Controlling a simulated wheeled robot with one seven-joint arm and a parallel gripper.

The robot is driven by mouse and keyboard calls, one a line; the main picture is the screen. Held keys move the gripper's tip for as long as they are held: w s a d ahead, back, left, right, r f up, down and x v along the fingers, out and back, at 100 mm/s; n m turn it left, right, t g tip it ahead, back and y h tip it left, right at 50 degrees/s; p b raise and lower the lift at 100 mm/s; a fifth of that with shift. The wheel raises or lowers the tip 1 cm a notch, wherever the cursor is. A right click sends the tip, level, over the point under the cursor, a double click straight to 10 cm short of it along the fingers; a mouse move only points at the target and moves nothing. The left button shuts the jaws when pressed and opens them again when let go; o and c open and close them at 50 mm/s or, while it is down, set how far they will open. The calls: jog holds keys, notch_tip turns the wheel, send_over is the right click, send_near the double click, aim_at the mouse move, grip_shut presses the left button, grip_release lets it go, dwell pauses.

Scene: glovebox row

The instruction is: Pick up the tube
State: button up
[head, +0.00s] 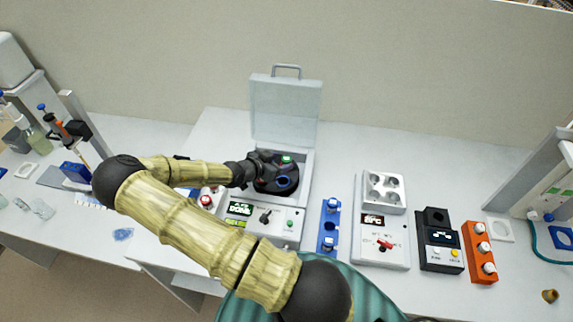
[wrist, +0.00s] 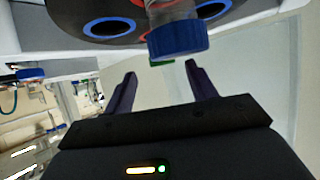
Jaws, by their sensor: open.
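A tube with a ridged blue cap (wrist: 178,38) and a clear body shows at the top of the wrist view. It stands out of the dark rotor (wrist: 125,38), which has blue-ringed holes. My gripper (wrist: 160,70) is open, its two fingers apart with nothing between them; the cap appears just beyond the fingertips. In the head view, my gripper (head: 268,163) is over the rotor (head: 275,186) inside the open centrifuge (head: 306,186), and the tube is hidden or cannot be made out there.
The centrifuge lid (head: 286,110) stands raised behind the rotor. Its front panel display (head: 240,209) reads DONE. To the right stand a blue rack (head: 329,228) with white-capped items, a heater block (head: 382,235), a black device (head: 438,240) and an orange rack (head: 480,252). Pipetting gear stands left.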

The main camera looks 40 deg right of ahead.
aim_at(286, 159)
jog(key=p+x, duration=0.2)
jog(key=x, duration=0.2)
jog(key=shift+w+d+p, duration=0.1)
jog(key=shift+w+p, duration=0.1)
jog(key=shift+p, duration=0.15)
jog(key=shift+d+f, duration=0.15)
jog(key=shift+f, duration=0.15)
jog(key=c, duration=1.1)
jog(key=shift+o, duration=0.2)
jog(key=shift+r, duration=0.1)
notch_tip(286, 159, up, 10)
jog(key=b, duration=0.3)
